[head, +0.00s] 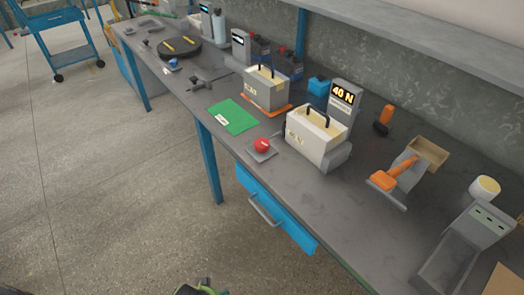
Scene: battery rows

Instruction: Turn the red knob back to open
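The red knob (262,145) is a round red cap on a small grey plate (261,154) near the front edge of the workbench, in the head view. It stands just left of a pale box-shaped battery (317,137) with a black handle. Its turn position is too small to read. No gripper fingers show in the head view, and nothing touches the knob.
A scale display reading 40 N (343,95) stands behind the pale battery. A second battery (266,90) sits on an orange base, and a green mat (233,116) lies left of the knob. A blue drawer (272,208) is under the bench. Open floor lies in front.

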